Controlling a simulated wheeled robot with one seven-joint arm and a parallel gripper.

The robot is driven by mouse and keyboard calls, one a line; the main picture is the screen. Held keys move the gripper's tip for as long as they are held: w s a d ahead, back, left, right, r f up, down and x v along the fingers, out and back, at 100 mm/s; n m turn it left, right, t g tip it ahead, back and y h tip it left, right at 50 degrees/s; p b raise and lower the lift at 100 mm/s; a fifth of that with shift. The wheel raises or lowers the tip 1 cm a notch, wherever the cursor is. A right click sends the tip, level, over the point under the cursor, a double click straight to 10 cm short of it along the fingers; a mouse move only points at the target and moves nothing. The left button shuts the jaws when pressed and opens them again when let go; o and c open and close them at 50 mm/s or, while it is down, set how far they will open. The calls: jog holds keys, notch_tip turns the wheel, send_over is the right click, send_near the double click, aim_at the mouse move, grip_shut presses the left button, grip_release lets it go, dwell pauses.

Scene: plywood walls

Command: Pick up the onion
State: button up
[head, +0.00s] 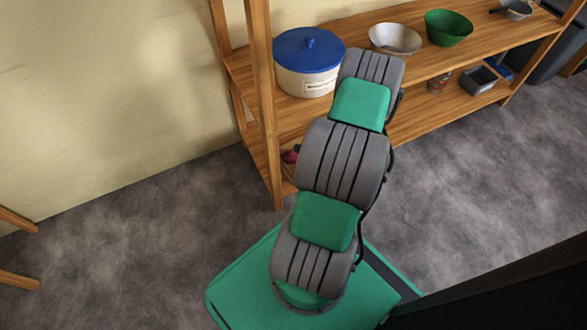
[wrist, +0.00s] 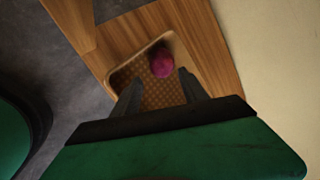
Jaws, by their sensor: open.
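A round purple-red onion (wrist: 161,63) lies at the far end of a tray (wrist: 150,97) with a patterned brown bottom, in the wrist view. My gripper (wrist: 160,90) is open and empty, its two dark fingers spread over the tray. The onion is beyond the fingertips, roughly in line with the gap between them, and apart from them as far as I can tell. In the head view a small magenta patch (head: 290,156) shows on the lower shelf beside the post, probably the onion. My gripper is hidden behind my arm there.
The wooden shelf unit (head: 265,110) stands against the wall, its post close to my arm. A blue-lidded white pot (head: 308,82), a metal bowl (head: 395,40) and a green bowl (head: 448,28) are on its upper board. A can (head: 439,83) and a grey bin (head: 478,80) sit lower.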

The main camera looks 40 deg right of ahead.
aim_at(292, 157)
jog(key=b+x, duration=0.4)
jog(key=x, duration=0.3)
jog(key=shift+w+a+f, duration=0.1)
jog(key=shift+w, duration=0.4)
jog(key=c, duration=1.1)
